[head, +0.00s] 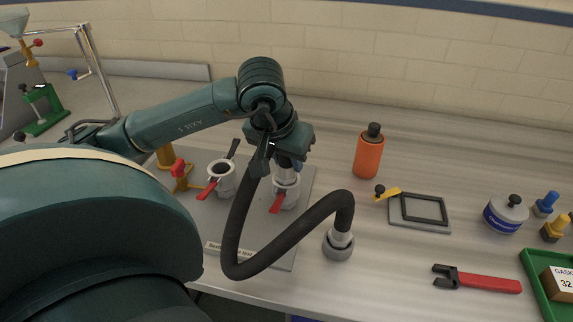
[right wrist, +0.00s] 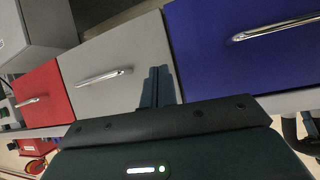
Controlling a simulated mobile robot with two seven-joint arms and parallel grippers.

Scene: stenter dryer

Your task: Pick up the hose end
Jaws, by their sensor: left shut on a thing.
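The black hose (head: 240,225) loops from a grey fitting (head: 338,246) on the bench up to my left gripper (head: 287,150). My left gripper is shut on the hose end (head: 287,172), a pale grey cylinder pointing down above a grey port with a red lever (head: 286,193). The fingers and hose partly hide the hose end, and I cannot tell whether it touches the port. My right gripper (right wrist: 158,88) shows only in the right wrist view; its dark fingers are together and empty, in front of drawer fronts.
A second port with a red lever (head: 221,180) stands left on the grey plate (head: 210,220). Grey drawer (right wrist: 115,70) and blue drawer (right wrist: 235,60) face my right gripper.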

